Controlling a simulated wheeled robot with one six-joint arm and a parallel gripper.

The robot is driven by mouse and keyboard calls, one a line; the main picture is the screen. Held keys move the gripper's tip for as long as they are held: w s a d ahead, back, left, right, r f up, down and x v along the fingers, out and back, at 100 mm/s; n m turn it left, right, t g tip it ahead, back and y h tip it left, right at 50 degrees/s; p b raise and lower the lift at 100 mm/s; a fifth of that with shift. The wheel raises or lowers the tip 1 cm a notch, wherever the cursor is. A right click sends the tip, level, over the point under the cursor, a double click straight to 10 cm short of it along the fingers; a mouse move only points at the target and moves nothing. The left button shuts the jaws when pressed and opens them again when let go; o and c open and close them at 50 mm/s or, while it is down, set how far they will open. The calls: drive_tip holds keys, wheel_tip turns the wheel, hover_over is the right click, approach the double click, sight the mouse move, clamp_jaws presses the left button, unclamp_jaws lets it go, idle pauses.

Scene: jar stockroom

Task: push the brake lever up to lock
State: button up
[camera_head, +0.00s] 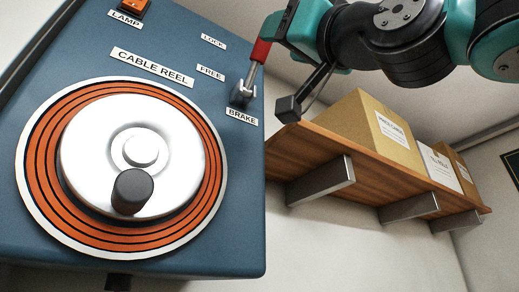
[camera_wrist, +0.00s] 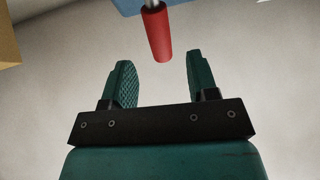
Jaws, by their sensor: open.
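The brake lever has a red grip (camera_head: 261,51) on a metal shaft (camera_head: 249,78), which rises from a pivot above the BRAKE label (camera_head: 243,117) on the blue cable reel panel (camera_head: 60,60). The LOCK label (camera_head: 213,42) and FREE label (camera_head: 211,73) are left of the lever. I cannot tell exactly which setting it is at. My gripper (camera_head: 277,27) is at the red grip's upper end. In the wrist view my gripper (camera_wrist: 157,62) is open, and the red grip's end (camera_wrist: 158,36) shows between the fingertips, without visible contact with either finger.
A wooden shelf (camera_head: 375,178) on metal brackets is right of the panel, below my arm. It holds several cardboard boxes (camera_head: 372,125). The reel's silver drum (camera_head: 90,150) with a dark crank knob (camera_head: 132,192) and an orange LAMP switch (camera_head: 131,7) are on the panel.

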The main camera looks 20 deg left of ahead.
sight(265, 48)
drive_tip(key=p+x, duration=0.4)
drive_tip(key=x, duration=0.2)
drive_tip(key=shift+w+a+r, duration=0.1)
drive_tip(key=shift+a+r, duration=0.05)
drive_tip(key=shift+r, duration=0.25)
drive_tip(key=shift+w+a+r+p, duration=0.3)
drive_tip(key=shift+a+r+p, duration=0.1)
drive_tip(key=shift+a+p, duration=0.2)
clamp_jaws()
drive_tip(key=shift+d, duration=0.1)
